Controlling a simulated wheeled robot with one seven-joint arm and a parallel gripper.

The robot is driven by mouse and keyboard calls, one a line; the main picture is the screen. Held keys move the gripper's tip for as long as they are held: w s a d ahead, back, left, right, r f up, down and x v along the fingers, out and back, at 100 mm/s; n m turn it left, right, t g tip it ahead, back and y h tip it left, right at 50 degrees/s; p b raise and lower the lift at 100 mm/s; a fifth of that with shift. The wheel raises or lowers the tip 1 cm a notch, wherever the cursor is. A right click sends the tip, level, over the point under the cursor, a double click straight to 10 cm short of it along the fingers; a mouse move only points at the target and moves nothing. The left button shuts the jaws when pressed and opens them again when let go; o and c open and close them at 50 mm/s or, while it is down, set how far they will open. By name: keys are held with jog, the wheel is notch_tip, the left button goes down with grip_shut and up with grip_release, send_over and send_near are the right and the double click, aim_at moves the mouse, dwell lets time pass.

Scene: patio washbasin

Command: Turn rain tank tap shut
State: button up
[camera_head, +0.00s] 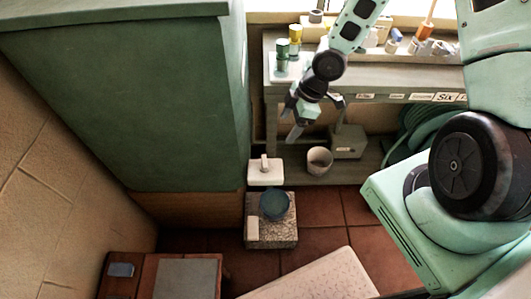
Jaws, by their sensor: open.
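A large dark green box-shaped body (120,95), possibly the rain tank, stands at the upper left. I cannot make out a tap on it. A small white block with an upright handle-like piece (265,170) sits at the foot of its right side; I cannot tell if this is the tap. My gripper (305,118) hangs open and empty in front of the grey bench, right of the green body and above the white block, apart from both.
The grey bench (360,88) holds several small bottles and pots. A pale bucket (319,160) and a grey box (348,141) stand on its lower shelf. A blue bowl (274,203) rests on a speckled block. A coiled green hose (415,125) lies right. Some tiled floor (325,208) is clear.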

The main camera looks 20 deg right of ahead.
aim_at(265, 160)
jog(key=b+x, duration=0.3)
jog(key=x, duration=1.4)
jog(key=shift+w+a+f, duration=0.1)
jog(key=shift+a+f, duration=0.1)
jog(key=shift+f, duration=0.1)
